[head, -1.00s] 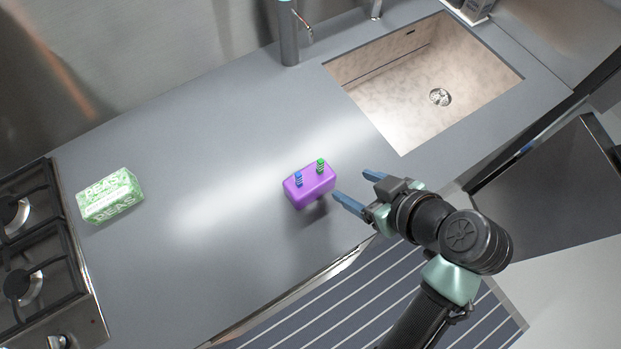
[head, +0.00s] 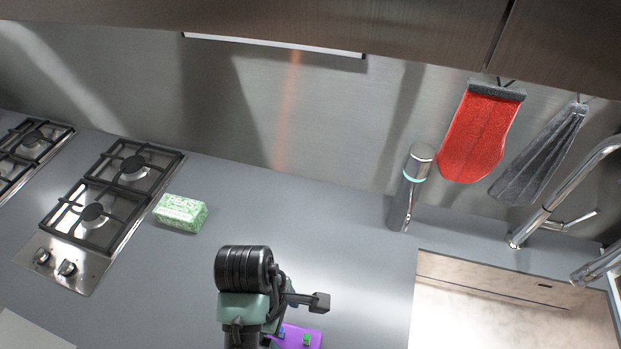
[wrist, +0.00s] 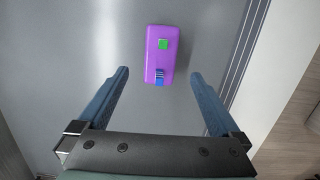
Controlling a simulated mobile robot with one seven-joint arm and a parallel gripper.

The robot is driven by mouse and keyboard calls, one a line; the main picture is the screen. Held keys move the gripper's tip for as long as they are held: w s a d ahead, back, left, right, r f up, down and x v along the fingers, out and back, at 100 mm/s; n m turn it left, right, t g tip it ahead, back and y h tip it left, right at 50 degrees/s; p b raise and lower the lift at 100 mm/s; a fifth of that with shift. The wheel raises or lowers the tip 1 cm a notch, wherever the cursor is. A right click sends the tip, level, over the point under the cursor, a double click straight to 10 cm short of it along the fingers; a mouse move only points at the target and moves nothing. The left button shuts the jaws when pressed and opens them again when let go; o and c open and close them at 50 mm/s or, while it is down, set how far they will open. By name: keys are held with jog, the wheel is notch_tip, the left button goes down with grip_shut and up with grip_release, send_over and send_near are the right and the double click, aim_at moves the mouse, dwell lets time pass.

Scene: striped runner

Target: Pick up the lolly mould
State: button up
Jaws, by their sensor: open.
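The lolly mould (wrist: 160,66) is a purple block with one green and one blue peg on top. In the wrist view it lies on the grey counter, ahead of and between the lines of the two fingers. My gripper (wrist: 160,80) is open, with a blue finger on each side and nothing held. The blue-peg end of the mould is nearest the gripper. In the head view the mould (head: 301,338) shows only in part at the bottom edge, with my arm covering the rest. The fingertips are hidden there.
A green packet (head: 180,213) lies left of my arm, beside the gas hob (head: 110,200). A sink (head: 510,310) and taps are at the right. A metal cylinder (head: 408,190) stands near the wall, where red and grey cloths hang. The counter's middle is clear.

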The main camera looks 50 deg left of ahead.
aim_at(293, 339)
jog(key=f, duration=0.5)
jog(key=shift+d+f, duration=0.2)
jog(key=shift+f, duration=0.2)
jog(key=shift+w+d+f+p, duration=0.2)
jog(key=shift+f+p, duration=0.15)
jog(key=shift+f, duration=1.2)
jog(key=shift+w+d+f+p, duration=0.15)
jog(key=shift+f+p, duration=0.2)
jog(key=shift+f, duration=1.15)
jog(key=c, duration=1.6)
